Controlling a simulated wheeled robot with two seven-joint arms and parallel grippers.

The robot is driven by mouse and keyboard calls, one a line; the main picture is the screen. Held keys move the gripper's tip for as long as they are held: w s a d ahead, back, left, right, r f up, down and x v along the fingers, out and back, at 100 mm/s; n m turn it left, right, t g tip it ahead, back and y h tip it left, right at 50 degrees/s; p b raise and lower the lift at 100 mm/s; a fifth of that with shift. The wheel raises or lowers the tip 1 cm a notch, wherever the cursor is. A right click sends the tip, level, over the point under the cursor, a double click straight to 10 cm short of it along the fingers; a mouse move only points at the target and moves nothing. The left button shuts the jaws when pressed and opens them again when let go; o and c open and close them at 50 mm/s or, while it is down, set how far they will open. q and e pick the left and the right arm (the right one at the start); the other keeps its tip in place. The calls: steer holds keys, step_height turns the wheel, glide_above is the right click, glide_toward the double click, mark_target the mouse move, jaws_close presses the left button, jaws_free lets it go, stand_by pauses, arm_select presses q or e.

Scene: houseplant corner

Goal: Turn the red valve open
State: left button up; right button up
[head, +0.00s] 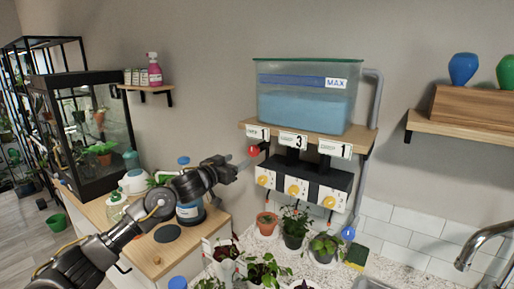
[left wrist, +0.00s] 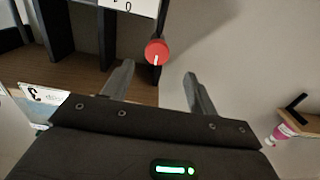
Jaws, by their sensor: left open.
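The red valve (head: 254,151) is a round knob below the left end of the tank shelf, under a label reading 1. In the left wrist view the red valve (left wrist: 157,52) shows a white mark on its face and lies just beyond the fingertips, nearer the left finger. My left gripper (head: 243,163) is in front of and just left of the valve. Its two fingers (left wrist: 160,75) are spread apart with nothing between them, and I see no contact with the knob. My right gripper is not in view.
A water tank (head: 305,98) stands on the wooden shelf (head: 360,136). A black box with yellow dials (head: 297,187) hangs below it. Potted plants (head: 294,226) stand on the counter underneath. A blue-labelled bottle (head: 190,211) stands below my left forearm.

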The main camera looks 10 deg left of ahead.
mark_target(252, 151)
arm_select(q)
steer(key=p+x, duration=0.1)
steer(key=x, duration=0.1)
steer(key=p+x, duration=0.1)
steer(key=x, duration=0.2)
steer(key=r+p+x, duration=0.1)
steer(key=x, duration=0.2)
steer(key=shift+d, duration=0.2)
steer(key=shift+w+d, duration=0.15)
steer(key=shift+w, duration=0.1)
steer(key=shift+w+d, duration=0.25)
steer(key=shift+w, duration=0.45)
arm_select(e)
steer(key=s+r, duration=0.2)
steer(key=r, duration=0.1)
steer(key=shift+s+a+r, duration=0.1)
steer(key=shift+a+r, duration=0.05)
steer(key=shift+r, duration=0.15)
arm_select(q)
steer(key=c, duration=1)
steer(key=shift+o, duration=0.2)
steer(key=shift+f, duration=0.1)
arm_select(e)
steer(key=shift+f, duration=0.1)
